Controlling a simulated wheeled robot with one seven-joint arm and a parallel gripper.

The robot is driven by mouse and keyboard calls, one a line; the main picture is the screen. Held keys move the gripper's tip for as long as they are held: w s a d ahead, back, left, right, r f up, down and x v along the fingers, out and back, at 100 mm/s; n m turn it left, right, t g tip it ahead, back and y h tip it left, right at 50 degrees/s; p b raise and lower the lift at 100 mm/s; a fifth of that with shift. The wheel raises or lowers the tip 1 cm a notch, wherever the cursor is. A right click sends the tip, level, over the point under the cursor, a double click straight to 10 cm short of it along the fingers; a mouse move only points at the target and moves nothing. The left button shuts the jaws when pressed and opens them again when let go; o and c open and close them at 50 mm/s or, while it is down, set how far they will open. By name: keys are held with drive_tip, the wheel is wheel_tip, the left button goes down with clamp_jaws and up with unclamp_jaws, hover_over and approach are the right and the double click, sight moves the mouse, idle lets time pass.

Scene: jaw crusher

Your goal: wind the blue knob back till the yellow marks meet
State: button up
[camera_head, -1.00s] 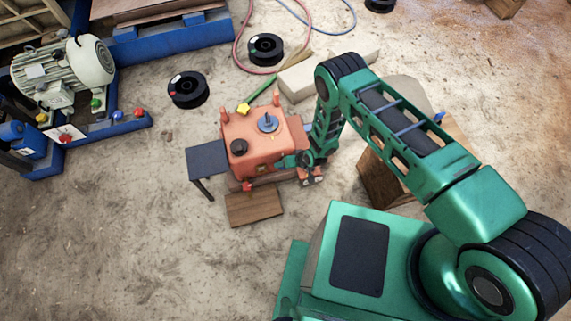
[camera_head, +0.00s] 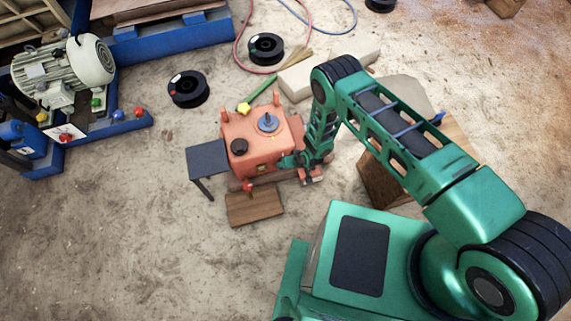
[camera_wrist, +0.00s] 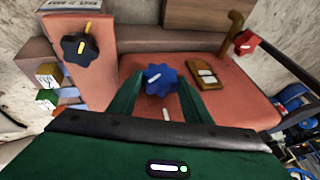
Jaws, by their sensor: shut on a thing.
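The blue knob (camera_wrist: 160,78) is lobed and sits on the orange-red crusher housing (camera_wrist: 135,110) in the wrist view. My gripper (camera_wrist: 160,88) has its two green fingers on either side of the knob, shut on it. A pale yellow mark on the knob's face lies slanted. A second pale mark (camera_wrist: 166,114) is on the housing just below the knob; the two do not line up. In the head view, the crusher (camera_head: 255,145) stands at the centre, and my gripper (camera_head: 293,160) is at its right side, hiding the blue knob.
A black knob (camera_wrist: 80,48) with a yellow mark is at the upper left of the wrist view. A red knob (camera_wrist: 246,42) on a rod is at the right. A dark side table (camera_head: 208,160) and a wooden board (camera_head: 254,206) lie close to the crusher. Open floor lies left of them.

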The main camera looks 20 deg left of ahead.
drive_tip(key=h, duration=0.1)
drive_tip(key=a+t+h, duration=0.1)
drive_tip(key=s+n+t+h, duration=0.1)
drive_tip(key=h, duration=0.1)
drive_tip(key=shift+a+r, duration=0.1)
drive_tip(key=shift+a, duration=0.15)
drive_tip(key=t+h, duration=0.2)
drive_tip(key=n+t+h, duration=0.1)
drive_tip(key=h, duration=0.1)
drive_tip(key=shift+s+a+f, duration=0.25)
drive_tip(key=shift+a, duration=0.25)
idle(0.4)
drive_tip(key=o, duration=1.1)
drive_tip(key=shift+c, duration=0.2)
drive_tip(key=shift+r, duration=0.1)
drive_tip(key=shift+s+r, duration=0.15)
drive_tip(key=shift+r, duration=0.1)
drive_tip(key=v, duration=0.9)
drive_tip(key=shift+s+a, duration=0.3)
drive_tip(key=shift+s, duration=0.15)
